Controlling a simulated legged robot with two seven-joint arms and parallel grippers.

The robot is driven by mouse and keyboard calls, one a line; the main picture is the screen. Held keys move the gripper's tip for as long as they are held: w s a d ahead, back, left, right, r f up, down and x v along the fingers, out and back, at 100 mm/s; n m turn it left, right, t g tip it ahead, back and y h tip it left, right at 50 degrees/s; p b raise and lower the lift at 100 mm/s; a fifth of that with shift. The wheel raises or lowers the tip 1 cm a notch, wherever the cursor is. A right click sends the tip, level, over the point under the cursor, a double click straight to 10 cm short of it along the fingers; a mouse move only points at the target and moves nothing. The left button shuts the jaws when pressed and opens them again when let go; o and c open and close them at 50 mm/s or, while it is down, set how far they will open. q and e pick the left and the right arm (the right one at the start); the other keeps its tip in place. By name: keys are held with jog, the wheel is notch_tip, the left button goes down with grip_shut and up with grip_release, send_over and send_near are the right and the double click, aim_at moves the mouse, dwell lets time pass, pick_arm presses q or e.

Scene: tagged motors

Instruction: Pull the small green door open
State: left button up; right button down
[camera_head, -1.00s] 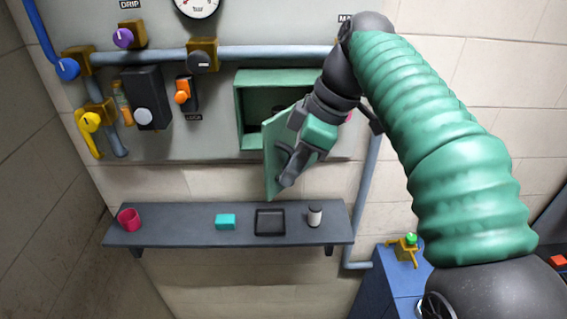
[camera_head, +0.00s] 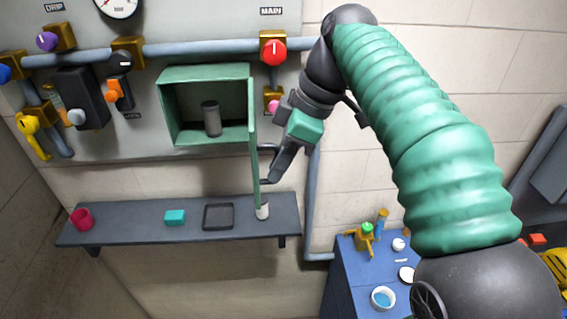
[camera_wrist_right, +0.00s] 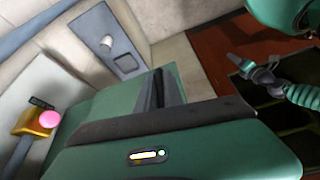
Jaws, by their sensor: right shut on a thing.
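The small green door (camera_head: 255,130) stands swung out from the right side of the green wall box (camera_head: 205,72), seen nearly edge-on in the head view. The box is open, and a dark grey cylinder (camera_head: 211,118) stands inside it. My right gripper (camera_head: 270,167) is at the door's outer right face, shut on the door's handle, which is mostly hidden by the fingers. In the right wrist view the green door panel (camera_wrist_right: 172,82) shows behind the dark gripper fingers (camera_wrist_right: 158,90). My left gripper is not in the head view.
A shelf (camera_head: 145,224) below the box holds a pink cup (camera_head: 82,219), a teal block (camera_head: 175,217), a black tray (camera_head: 218,217) and a white canister (camera_head: 262,211). A blue cabinet (camera_head: 350,275) stands lower right.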

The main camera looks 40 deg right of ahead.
dwell(0.5)
jog(key=c, duration=1.8)
grip_release()
jog(key=shift+o, duration=0.2)
jog(key=shift+w+d, duration=0.15)
jog(key=shift+d+r, duration=0.1)
jog(key=shift+r, duration=0.15)
jog(key=p+v, duration=0.8)
jog(key=v, duration=0.8)
